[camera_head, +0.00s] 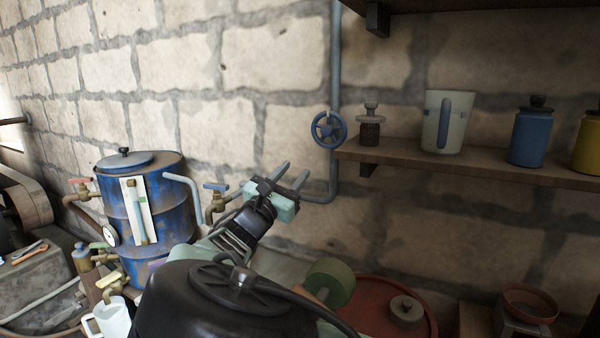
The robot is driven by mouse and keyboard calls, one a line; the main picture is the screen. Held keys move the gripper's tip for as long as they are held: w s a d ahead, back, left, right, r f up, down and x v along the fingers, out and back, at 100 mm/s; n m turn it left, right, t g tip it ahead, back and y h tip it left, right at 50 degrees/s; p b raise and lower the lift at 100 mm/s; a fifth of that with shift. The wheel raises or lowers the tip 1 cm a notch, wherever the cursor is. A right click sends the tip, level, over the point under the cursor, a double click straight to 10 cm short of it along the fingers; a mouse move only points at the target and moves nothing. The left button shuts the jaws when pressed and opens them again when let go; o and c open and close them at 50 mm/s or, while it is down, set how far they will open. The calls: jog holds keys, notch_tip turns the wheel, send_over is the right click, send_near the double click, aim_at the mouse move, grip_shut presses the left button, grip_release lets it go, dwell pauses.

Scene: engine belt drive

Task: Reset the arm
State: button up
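My gripper (292,177) is in the middle of the camera_head view, raised in front of the stone wall. Its two grey fingers point up and to the right with a gap between them. I see nothing held between them. My arm reaches up to it from the bottom of the view, and its black rounded part hides some of what lies behind. The gripper appears left of the wall shelf and below the blue valve wheel (328,129).
A blue drum (165,215) with taps and a gauge stands at left. A shelf (470,165) at right bears a pale mug (447,122), a blue jar (531,137) and a yellow jar (588,145). A grey pipe (336,60) runs down the wall. A red round tray (385,290) lies lower right.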

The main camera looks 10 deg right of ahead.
jog(key=s+d+f+m+g+y, duration=0.1)
jog(key=s+d+f+m+g, duration=0.35)
jog(key=d+f+g, duration=0.5)
jog(key=s+d+f+m+g+y, duration=0.45)
jog(key=s+f, duration=0.35)
jog(key=s, duration=0.2)
jog(key=s+a+r+m+g+y, duration=0.1)
jog(key=s+a+m+y, duration=0.1)
jog(key=s, duration=0.7)
jog(key=s+a+r+m+y, duration=0.2)
jog(key=s+a+m+y, duration=0.1)
jog(key=s, duration=0.6)
jog(key=s+a+r+m+g+y, duration=0.1)
jog(key=s+a+r+m+y, duration=0.1)
jog(key=s, duration=0.7)
jog(key=a+m+y, duration=0.1)
jog(key=a+y, duration=0.1)
jog(key=y, duration=0.1)
jog(key=shift+a+r+g, duration=0.2)
jog(key=shift+a+g, duration=0.1)
jog(key=shift+a, duration=0.05)
